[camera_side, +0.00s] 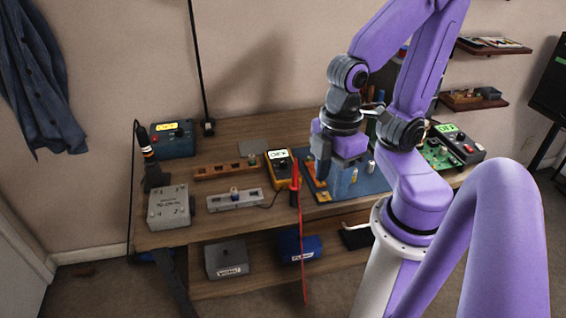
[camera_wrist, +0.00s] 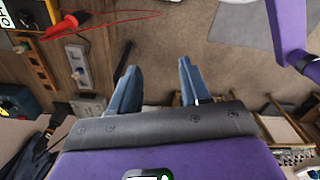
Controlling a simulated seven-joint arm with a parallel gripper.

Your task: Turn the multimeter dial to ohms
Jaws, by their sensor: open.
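The multimeter (camera_side: 281,170) is yellow with a pale green display at its top and a dark dial below. It lies on the wooden bench in the side view. Its display text and dial pointer are too small to read surely. In the wrist view only a part of what looks like the multimeter (camera_wrist: 8,18) shows at the top left corner. My gripper (camera_side: 323,168) is to the right of the multimeter and above the bench, apart from it. In the wrist view my gripper (camera_wrist: 158,78) has its two blue-grey fingers spread with nothing between them.
A red probe (camera_side: 295,176) and its lead stand right beside the multimeter. A wooden strip (camera_side: 222,171), a grey strip with a knob (camera_side: 235,199), a grey box (camera_side: 169,207) and a dark blue unit (camera_side: 173,139) lie left. A blue mat (camera_side: 372,182) with parts lies right.

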